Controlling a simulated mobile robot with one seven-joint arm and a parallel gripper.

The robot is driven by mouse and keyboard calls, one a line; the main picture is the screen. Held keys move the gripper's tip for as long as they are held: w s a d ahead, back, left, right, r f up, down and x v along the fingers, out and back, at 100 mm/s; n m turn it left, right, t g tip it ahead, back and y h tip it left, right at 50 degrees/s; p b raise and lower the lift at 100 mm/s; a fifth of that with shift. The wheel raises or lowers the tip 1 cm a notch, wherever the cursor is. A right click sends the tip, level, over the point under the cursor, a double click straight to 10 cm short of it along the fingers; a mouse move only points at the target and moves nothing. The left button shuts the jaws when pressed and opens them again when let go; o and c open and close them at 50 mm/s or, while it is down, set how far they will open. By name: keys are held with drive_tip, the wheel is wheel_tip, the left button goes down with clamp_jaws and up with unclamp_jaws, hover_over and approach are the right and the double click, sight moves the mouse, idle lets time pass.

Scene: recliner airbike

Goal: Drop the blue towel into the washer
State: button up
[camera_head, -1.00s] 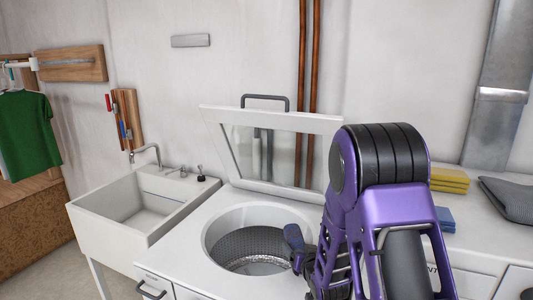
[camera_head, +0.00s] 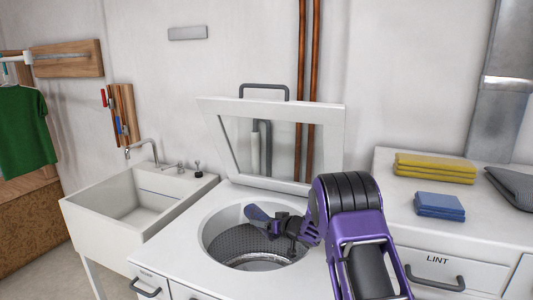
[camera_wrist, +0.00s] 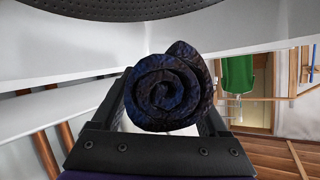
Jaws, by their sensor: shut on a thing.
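My gripper (camera_head: 276,222) is shut on the dark blue towel (camera_head: 259,213), which is over the washer's round opening. In the wrist view the towel (camera_wrist: 165,92) is a tight roll with its spiral end facing the camera, held between the two fingers of my gripper (camera_wrist: 166,112). The white washer (camera_head: 178,238) is top-loading, and its glass-windowed lid (camera_head: 335,130) stands raised behind the opening. The perforated grey drum (camera_head: 240,248) shows below the towel and my gripper. The drum (camera_wrist: 100,8) also shows along the top of the wrist view.
A white sink (camera_head: 100,230) stands left of the washer. On the right counter lie folded yellow cloths (camera_head: 435,168), folded blue cloths (camera_head: 440,205) and a grey item (camera_head: 512,185). Copper pipes (camera_head: 307,60) run up the wall. A green shirt (camera_head: 25,130) hangs at the far left.

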sight(265, 215)
wheel_tip(265, 215, down, 5)
drive_tip(key=b, duration=0.3)
drive_tip(key=shift+r, duration=0.15)
drive_tip(key=o, duration=1.3)
drive_tip(key=shift+r, duration=0.1)
wheel_tip(265, 215, up, 9)
drive_tip(key=shift+r+p, duration=0.1)
drive_tip(key=shift+p, duration=0.9)
drive_tip(key=shift+r, duration=0.35)
